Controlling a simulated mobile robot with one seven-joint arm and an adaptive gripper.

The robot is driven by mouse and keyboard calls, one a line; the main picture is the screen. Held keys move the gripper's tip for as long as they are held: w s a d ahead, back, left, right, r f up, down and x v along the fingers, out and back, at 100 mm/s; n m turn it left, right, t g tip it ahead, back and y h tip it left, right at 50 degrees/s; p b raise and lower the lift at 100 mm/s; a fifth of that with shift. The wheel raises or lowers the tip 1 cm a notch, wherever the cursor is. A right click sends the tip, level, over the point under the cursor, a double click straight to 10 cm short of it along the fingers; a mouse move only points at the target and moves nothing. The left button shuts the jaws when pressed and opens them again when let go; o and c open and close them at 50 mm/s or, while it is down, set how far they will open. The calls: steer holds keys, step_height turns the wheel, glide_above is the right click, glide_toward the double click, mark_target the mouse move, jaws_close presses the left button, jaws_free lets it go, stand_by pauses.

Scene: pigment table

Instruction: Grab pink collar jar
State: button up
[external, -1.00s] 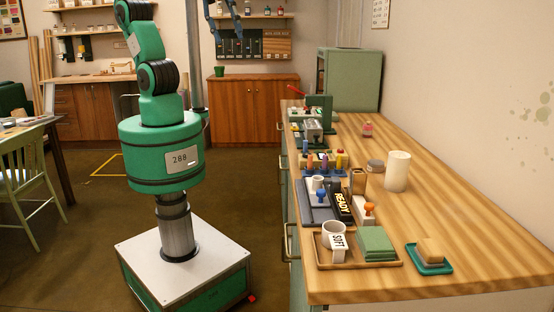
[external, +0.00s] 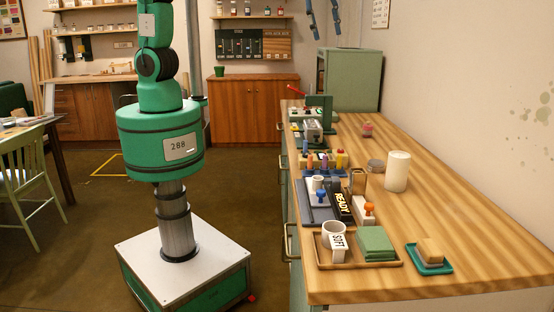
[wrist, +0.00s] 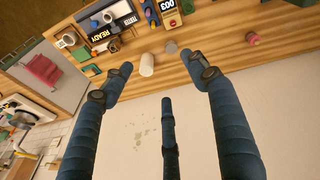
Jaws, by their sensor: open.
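The pink jar (external: 367,130) stands on the wooden table, back near the wall in the external view. It also shows in the wrist view (wrist: 252,39), at the upper right. Its collar is too small to make out clearly. My gripper (external: 323,16) has dark blue fingers at the top of the external view, well above the table. In the wrist view my gripper (wrist: 162,64) has its fingers spread wide with nothing between them. The jar is apart from the fingers, beyond the right one.
A white cylinder (external: 397,172) and a grey round container (external: 375,166) stand nearer the front than the jar. Stamps, a READY block (external: 343,204) and a tray (external: 393,262) line the left side. A green cabinet (external: 350,80) stands behind. The table's right side is mostly clear.

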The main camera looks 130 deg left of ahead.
steer(key=w+a+f+n+p, duration=0.1)
steer(key=w+a+f+n, duration=0.1)
steer(key=a, duration=0.4)
steer(key=w+a+f+n+p, duration=0.1)
steer(key=w+a+f+n, duration=0.15)
steer(key=a, duration=0.45)
steer(key=n+g+h+p, duration=0.1)
steer(key=n+g+p, duration=0.2)
steer(key=n+p, duration=0.5)
glide_above(367, 131)
steer(key=a+b, duration=0.2)
steer(key=shift+n, duration=0.95)
steer(key=f, duration=1.7)
steer(key=s+f, duration=0.1)
steer(key=f, duration=0.7)
steer(key=shift+d+f, duration=0.15)
steer(key=shift+f, duration=0.2)
steer(key=shift+f, duration=0.1)
step_height(367, 131, down, 8)
steer(key=shift+r+p, duration=0.1)
steer(key=shift+p, duration=0.45)
steer(key=shift+f, duration=0.25)
